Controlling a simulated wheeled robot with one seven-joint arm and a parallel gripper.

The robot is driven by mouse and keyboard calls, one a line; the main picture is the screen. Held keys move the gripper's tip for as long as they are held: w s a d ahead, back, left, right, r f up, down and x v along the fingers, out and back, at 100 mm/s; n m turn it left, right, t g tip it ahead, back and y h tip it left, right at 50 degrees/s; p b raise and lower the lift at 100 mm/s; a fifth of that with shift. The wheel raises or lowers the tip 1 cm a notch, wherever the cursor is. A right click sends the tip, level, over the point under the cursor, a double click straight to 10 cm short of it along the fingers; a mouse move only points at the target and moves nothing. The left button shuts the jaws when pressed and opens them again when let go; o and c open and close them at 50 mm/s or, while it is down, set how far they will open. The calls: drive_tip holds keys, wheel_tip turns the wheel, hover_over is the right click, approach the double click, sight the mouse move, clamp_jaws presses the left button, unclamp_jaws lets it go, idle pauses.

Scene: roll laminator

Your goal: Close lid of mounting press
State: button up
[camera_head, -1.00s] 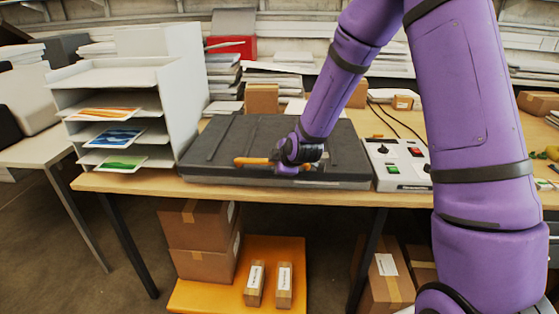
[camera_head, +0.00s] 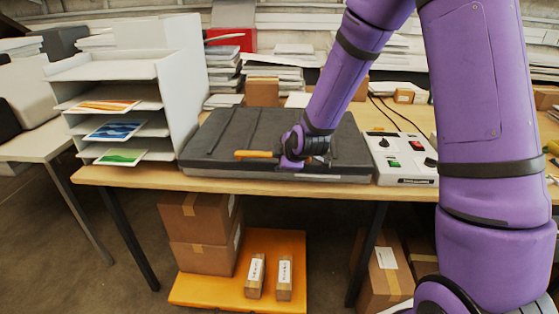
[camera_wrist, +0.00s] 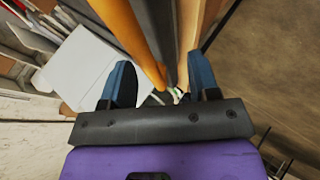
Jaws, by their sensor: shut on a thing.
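The mounting press lid (camera_head: 240,135) is a wide dark grey slab on the table. It lies flat or nearly flat on the thin grey base (camera_head: 215,173); I cannot tell whether a small gap is left. An orange handle (camera_head: 256,154) runs along the lid's front side. My gripper (camera_head: 292,160) is at the handle's right part and is shut on it. In the wrist view, the orange handle (camera_wrist: 135,35) runs down between the two blue fingers of my gripper (camera_wrist: 162,80), with the dark lid edge beside it.
A white control box (camera_head: 404,160) with knobs and coloured switches stands right of the press. A white paper tray rack (camera_head: 182,95) stands close on its left. Paper stacks and small cartons lie behind. Boxes (camera_head: 200,262) sit below the table (camera_head: 130,175).

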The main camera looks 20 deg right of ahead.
drive_tip(key=a+v, duration=0.1)
drive_tip(key=v, duration=0.7)
drive_tip(key=shift+d, duration=0.45)
drive_tip(key=shift+s, duration=0.1)
